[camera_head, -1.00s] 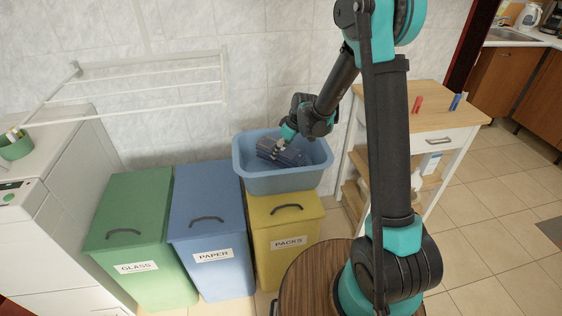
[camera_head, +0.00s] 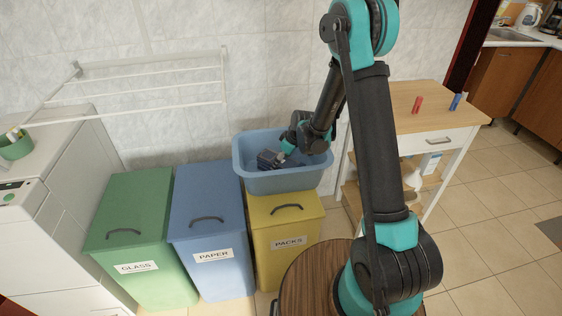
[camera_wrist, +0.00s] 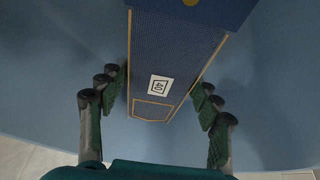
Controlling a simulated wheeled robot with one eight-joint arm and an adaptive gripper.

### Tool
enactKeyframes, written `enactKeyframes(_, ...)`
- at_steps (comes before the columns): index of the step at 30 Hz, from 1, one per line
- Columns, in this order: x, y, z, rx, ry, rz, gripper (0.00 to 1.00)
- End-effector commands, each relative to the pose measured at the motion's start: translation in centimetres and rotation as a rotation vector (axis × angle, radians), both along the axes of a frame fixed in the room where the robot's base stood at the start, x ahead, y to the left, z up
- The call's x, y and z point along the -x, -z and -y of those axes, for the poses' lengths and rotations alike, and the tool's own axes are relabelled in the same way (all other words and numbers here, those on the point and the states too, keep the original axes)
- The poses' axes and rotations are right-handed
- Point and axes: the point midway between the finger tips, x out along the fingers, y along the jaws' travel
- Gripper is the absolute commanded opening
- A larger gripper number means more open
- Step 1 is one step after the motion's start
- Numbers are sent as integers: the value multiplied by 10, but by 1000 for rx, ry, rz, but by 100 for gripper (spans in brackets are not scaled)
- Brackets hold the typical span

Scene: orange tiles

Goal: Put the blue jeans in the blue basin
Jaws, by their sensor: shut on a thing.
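The blue jeans are a folded dark-blue bundle (camera_head: 268,161) inside the blue basin (camera_head: 275,184), toward its left side. In the wrist view the jeans (camera_wrist: 180,60) show tan seams and a white size label and lie between my green-padded fingers. My gripper (camera_wrist: 160,85) is shut on the jeans, one finger on each side. The pale blue basin floor (camera_wrist: 60,60) fills most of the wrist view behind them. In the head view my gripper (camera_head: 281,153) reaches down into the basin; its fingertips are too small to make out there.
The basin sits on top of the yellow packs bin (camera_head: 285,228). A blue paper bin (camera_head: 208,215) and a green glass bin (camera_head: 140,230) stand to the left. A white drying rack (camera_head: 150,80) is on the wall. A wooden-topped cart (camera_head: 440,105) stands right.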

Motion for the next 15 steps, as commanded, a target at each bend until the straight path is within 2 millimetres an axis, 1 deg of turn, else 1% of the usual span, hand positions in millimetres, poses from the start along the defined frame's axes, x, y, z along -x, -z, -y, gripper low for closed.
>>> enactKeyframes(1,0,1,0,0,0,0,65)
enactKeyframes(6,0,1,0,0,0,0,85)
enactKeyframes(15,0,0,0,0,0,0,85)
